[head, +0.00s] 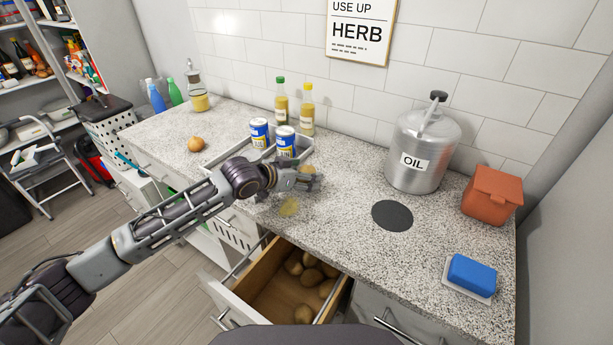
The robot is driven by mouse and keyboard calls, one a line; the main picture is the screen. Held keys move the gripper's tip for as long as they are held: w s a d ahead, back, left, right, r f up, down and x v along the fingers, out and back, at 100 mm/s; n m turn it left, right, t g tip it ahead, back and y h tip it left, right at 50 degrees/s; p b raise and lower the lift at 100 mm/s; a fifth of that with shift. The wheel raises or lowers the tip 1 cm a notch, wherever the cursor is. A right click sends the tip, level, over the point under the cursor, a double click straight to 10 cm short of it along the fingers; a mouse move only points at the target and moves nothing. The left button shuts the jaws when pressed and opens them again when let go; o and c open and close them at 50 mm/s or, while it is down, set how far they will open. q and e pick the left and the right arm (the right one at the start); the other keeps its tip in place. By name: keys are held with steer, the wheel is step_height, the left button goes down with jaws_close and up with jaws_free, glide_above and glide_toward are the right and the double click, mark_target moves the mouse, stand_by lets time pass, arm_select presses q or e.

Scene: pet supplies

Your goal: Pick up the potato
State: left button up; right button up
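Several brown potatoes (312,277) lie in the open wooden drawer (269,297) below the counter's front edge. My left arm comes in from the left, and its gripper (303,180) is over the counter, behind the drawer and in front of the grey tray. The fingers are small and partly hidden by the wrist; I cannot tell whether they are open or hold something. A flat yellowish patch or item (289,206) is on the counter just in front of the gripper; I cannot tell what it is. My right gripper is not in view.
A grey tray (304,158) with two blue-and-white cans (285,141) stands behind the gripper. An onion (196,144) lies left. An oil canister (424,148), dark disc (392,216), orange container (491,194) and blue block (472,274) are right. Two bottles (306,110) stand by the wall.

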mark_target(304, 170)
arm_select(q)
steer(key=shift+w+d+f, duration=0.1)
steer(key=shift+d, duration=0.05)
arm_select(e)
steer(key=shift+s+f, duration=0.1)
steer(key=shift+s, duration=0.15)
arm_select(q)
steer(key=shift+c, duration=0.5)
steer(key=c, duration=1)
steer(key=shift+r, duration=0.6)
step_height(304, 170, up, 8)
steer(key=shift+f+p, duration=0.1)
steer(key=shift+p, duration=0.4)
steer(key=shift+r, duration=0.55)
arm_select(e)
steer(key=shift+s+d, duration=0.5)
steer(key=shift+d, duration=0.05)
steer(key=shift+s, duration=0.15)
